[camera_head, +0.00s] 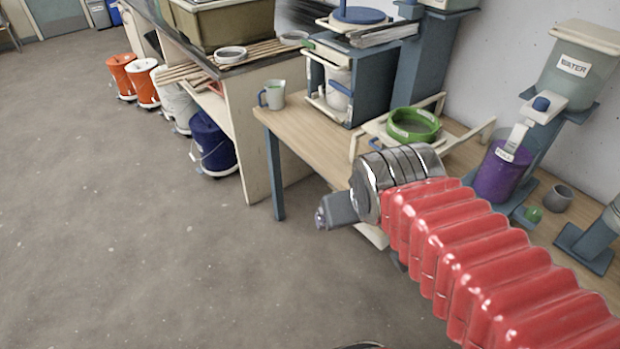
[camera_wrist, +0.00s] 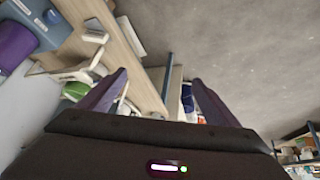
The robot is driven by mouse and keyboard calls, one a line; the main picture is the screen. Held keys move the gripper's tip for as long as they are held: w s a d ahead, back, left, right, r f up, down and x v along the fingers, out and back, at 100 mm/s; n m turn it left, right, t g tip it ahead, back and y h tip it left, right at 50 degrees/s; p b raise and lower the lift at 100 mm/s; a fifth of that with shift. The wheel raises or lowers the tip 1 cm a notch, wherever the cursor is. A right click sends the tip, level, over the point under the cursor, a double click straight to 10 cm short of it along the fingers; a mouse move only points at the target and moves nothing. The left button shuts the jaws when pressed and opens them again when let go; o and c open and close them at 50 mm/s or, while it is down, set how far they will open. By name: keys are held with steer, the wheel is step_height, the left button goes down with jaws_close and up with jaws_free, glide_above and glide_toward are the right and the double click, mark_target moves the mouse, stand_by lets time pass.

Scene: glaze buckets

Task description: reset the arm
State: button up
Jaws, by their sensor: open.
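My arm, in a red ribbed sleeve, reaches in from the lower right in the head view. It ends in a metal wrist over the front edge of the wooden table (camera_head: 311,143). A green sieve ring (camera_head: 413,125) on a pale wooden frame stands on the table just behind the wrist.
A purple container (camera_head: 502,170) stands right of the arm below a water tank (camera_head: 578,68). A grey jug (camera_head: 272,95) stands at the table's left end. The floor (camera_head: 110,240) at left is open.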

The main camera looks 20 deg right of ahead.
steer(key=s+a+y, duration=0.1)
steer(key=s+a, duration=0.2)
steer(key=a, duration=0.1)
steer(key=shift+s+a+r+n+g, duration=0.3)
steer(key=shift+a, duration=0.1)
